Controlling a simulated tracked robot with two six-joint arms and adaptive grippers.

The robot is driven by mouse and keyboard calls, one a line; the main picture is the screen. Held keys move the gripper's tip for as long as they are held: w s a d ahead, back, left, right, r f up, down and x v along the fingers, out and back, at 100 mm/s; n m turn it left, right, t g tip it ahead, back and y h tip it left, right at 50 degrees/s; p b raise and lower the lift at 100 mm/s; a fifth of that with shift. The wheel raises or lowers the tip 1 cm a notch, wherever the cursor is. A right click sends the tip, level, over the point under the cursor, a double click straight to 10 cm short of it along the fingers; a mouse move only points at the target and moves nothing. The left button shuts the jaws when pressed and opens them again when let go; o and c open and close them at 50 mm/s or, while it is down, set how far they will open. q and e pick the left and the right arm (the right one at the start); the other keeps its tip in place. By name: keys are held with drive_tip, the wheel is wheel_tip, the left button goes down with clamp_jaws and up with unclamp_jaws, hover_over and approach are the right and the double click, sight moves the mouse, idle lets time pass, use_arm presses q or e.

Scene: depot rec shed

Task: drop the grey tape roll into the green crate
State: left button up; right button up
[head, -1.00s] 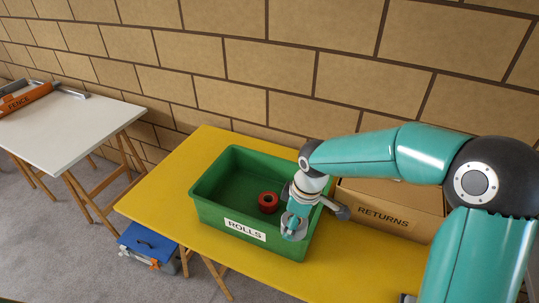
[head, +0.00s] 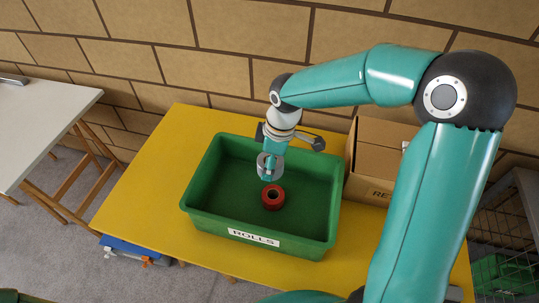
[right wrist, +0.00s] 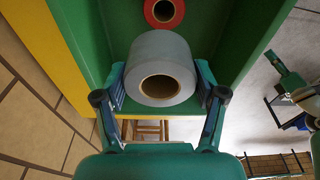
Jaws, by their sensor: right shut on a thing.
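The grey tape roll (right wrist: 152,47) is gripped across its sides between the two fingers of my right gripper (right wrist: 160,86) in the right wrist view. In the head view the grey roll (head: 263,168) hangs at the tip of my right gripper (head: 271,162), over the inside of the green crate (head: 205,220). The crate stands on the yellow table and has a ROLLS label on its front. The held roll appears above the crate floor; its exact height is hard to tell. My left gripper is not in view.
A red roll (head: 273,197) lies in the crate, close to the held roll in the picture. A cardboard box (head: 378,160) stands right of the crate on the yellow table (head: 150,180). A white table (head: 45,120) stands at the left. A brick wall is behind.

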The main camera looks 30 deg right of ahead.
sight(279, 161)
drive_tip(key=f+b, duration=0.1)
drive_tip(key=f, duration=0.1)
drive_tip(key=f+b, duration=0.2)
drive_tip(key=f, duration=0.1)
drive_tip(key=shift+s+d+f, duration=0.1)
drive_tip(key=shift+d, duration=0.1)
drive_tip(key=o, duration=1.2)
drive_tip(key=shift+o, duration=0.2)
drive_tip(key=r, duration=0.8)
drive_tip(key=s+d+r, duration=0.1)
drive_tip(key=r, duration=0.2)
drive_tip(key=shift+s+d+r, duration=0.1)
drive_tip(key=shift+r, duration=0.3)
drive_tip(key=shift+s, duration=0.1)
